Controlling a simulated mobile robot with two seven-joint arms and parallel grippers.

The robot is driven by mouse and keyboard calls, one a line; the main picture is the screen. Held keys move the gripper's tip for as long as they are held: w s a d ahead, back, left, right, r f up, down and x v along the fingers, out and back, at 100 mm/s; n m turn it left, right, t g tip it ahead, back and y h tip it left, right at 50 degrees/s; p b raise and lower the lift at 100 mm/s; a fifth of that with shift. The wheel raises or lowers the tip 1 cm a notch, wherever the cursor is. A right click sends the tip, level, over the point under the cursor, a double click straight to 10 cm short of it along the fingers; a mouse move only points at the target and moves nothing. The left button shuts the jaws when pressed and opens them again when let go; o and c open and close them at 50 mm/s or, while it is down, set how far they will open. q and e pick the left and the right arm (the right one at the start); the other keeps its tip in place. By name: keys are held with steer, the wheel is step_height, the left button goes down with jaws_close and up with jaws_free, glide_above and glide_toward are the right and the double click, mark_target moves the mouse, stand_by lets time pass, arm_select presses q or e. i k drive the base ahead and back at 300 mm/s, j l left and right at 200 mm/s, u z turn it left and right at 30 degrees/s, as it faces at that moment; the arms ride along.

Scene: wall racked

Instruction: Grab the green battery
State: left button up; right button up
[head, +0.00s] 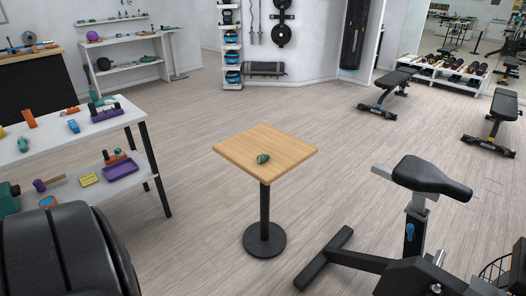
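A small green object, likely the green battery (263,158), lies on the small square wooden table (245,145) in the middle of the head view. It is near the middle of the tabletop, with bare wood around it. Nothing touches it apart from the tabletop. Neither of my grippers shows in the head view.
A white two-level shelf table (60,137) with several small coloured items stands at the left. A dark ribbed object (60,250) fills the lower left corner. An exercise bike (430,178) stands at the lower right. Benches (388,90) are further back.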

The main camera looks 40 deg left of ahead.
mark_target(261, 159)
steer(key=j+u, duration=0.1)
steer(key=u, duration=1)
steer(key=i+l, duration=0.05)
